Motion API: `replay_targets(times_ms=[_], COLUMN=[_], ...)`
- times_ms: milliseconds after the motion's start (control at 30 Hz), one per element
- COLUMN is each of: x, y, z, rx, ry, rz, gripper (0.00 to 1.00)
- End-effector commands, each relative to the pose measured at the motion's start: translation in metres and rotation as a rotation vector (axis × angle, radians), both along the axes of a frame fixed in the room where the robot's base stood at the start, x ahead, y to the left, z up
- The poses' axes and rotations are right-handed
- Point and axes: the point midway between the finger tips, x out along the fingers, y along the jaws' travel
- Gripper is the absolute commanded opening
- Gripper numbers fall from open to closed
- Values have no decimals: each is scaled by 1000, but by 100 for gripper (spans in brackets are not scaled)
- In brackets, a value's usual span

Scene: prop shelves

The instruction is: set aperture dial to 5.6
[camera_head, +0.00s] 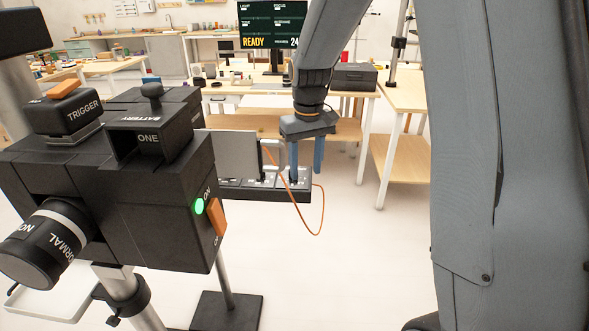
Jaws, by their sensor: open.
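A black camera-like rig (150,205) stands on a metal post at the left. No dial marked with aperture numbers is readable on it. A black cylinder with a pale band (45,245) sticks out at its lower left and reads "NORMAL". My gripper (306,176) points down to the right of the rig, with its two blue fingers apart and nothing seen between them. Its fingertips appear over or in front of the right end of a black strip with small pale labels (232,183). I cannot tell whether they touch.
The rig carries a "TRIGGER" block (75,115), a "BATTERY" holder (150,138), a green light (199,206) and an orange switch (217,217). A thin orange cable (299,210) loops below my gripper. A monitor (271,25) reads "READY". Wooden tables stand behind; the floor at centre is clear.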

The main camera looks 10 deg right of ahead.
Motion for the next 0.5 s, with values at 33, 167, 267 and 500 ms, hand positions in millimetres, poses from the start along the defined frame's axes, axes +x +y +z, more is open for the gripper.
replay_targets(times_ms=[33, 167, 267, 500], x=[29, 83, 112, 139], y=[0, 0, 0, 1], z=[-5, -8, -10, -14], rx=[-1, -3, -4, -4], ry=[8, 27, 38, 50], rz=[19, 70, 100, 133], gripper=[44, 44, 44, 44])
